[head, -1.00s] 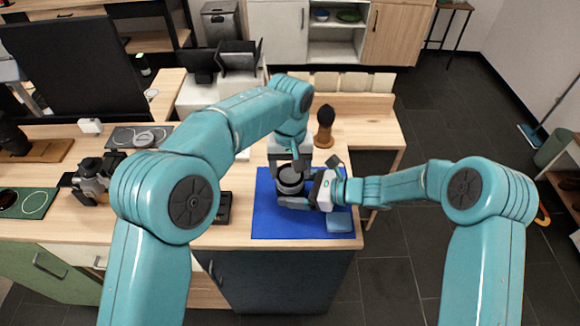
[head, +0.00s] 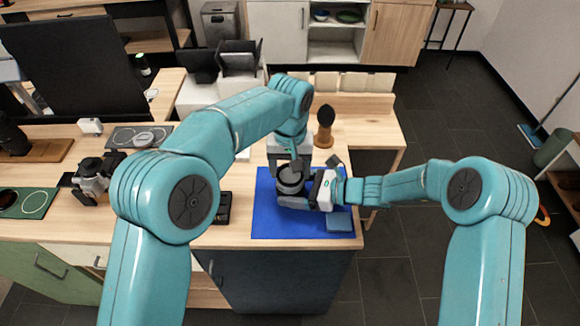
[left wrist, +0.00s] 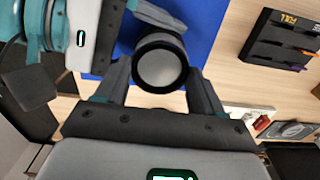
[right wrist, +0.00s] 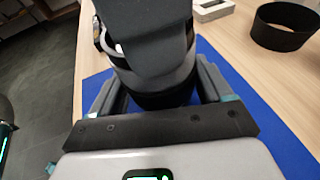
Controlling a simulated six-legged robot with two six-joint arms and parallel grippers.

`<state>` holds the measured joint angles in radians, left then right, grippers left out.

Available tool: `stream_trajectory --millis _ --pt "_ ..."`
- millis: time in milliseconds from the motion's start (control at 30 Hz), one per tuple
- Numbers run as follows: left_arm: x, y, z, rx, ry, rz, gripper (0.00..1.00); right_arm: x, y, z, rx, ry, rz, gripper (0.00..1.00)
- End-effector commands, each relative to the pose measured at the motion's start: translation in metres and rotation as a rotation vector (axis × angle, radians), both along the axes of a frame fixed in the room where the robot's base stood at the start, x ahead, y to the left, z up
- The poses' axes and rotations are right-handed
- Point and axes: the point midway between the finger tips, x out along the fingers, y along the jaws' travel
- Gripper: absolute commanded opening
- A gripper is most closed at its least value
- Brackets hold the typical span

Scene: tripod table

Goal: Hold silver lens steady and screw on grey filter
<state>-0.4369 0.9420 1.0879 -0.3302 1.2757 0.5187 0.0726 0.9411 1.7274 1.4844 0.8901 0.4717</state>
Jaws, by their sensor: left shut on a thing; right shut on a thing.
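The lens (head: 291,186) stands upright over the blue mat, dark and silvery around its barrel. The grey filter (left wrist: 160,67) shows as a round grey disc in a dark rim in the left wrist view, at the lens's top end. My left gripper (head: 292,167) reaches down from above and is shut on the filter's rim. My right gripper (head: 309,196) comes in from the right and is shut around the lens barrel. In the right wrist view the barrel (right wrist: 165,98) sits between its fingers, its upper part hidden by my left gripper. I cannot tell whether the threads are engaged.
The blue mat (head: 270,222) bears a folded blue cloth (head: 339,222) at its front right. A black ring (right wrist: 285,27) stands on the wood beyond the mat. A dark tray (head: 224,208) lies left of the mat; a brush (head: 325,126) stands behind it.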

Motion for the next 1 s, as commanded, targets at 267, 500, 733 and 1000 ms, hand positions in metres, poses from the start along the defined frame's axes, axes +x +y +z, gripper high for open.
stream_trajectory --millis 267,500,733,1000 --pt "0.0 0.0003 -0.0011 0.001 0.001 -0.166 0.34 -0.0005 0.0005 -0.0001 0.0 0.0 0.002 0.62" --pt "0.0001 0.0005 -0.0012 0.001 0.001 -0.276 0.34 -0.0005 0.0005 -0.0001 0.001 -0.001 0.002 0.62" --pt "0.0001 0.0006 -0.0012 0.002 0.001 -0.377 0.34 -0.0005 0.0006 0.0 0.001 -0.001 0.002 0.62" --pt "0.0 0.0006 -0.0024 0.002 0.001 -0.381 0.34 -0.0005 0.0006 0.0001 0.001 -0.001 0.002 0.62"
